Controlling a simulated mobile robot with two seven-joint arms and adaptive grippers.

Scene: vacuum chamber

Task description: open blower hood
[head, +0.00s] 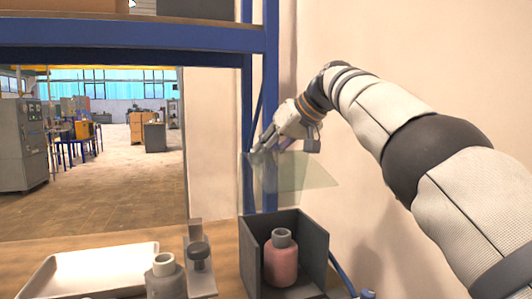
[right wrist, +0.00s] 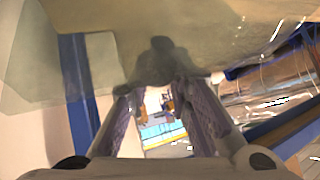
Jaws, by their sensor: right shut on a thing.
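The blower hood is a clear, greenish pane (head: 305,172) raised above an open dark grey box (head: 316,243). A pink bottle with a grey cap (head: 281,262) stands in the box. My right gripper (head: 262,146) is at the upper left edge of the pane. In the right wrist view, the right gripper's fingers (right wrist: 166,90) are closed about a dark handle (right wrist: 161,58) on the pane (right wrist: 215,40). The exact contact is hard to make out. My left gripper is not in view.
A white tray (head: 92,270), a grey bottle (head: 164,279) and a grey stand with a dark knob (head: 200,265) are left of the box. A blue shelf frame (head: 271,95) rises behind the pane. A pale wall (head: 420,60) is at the right.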

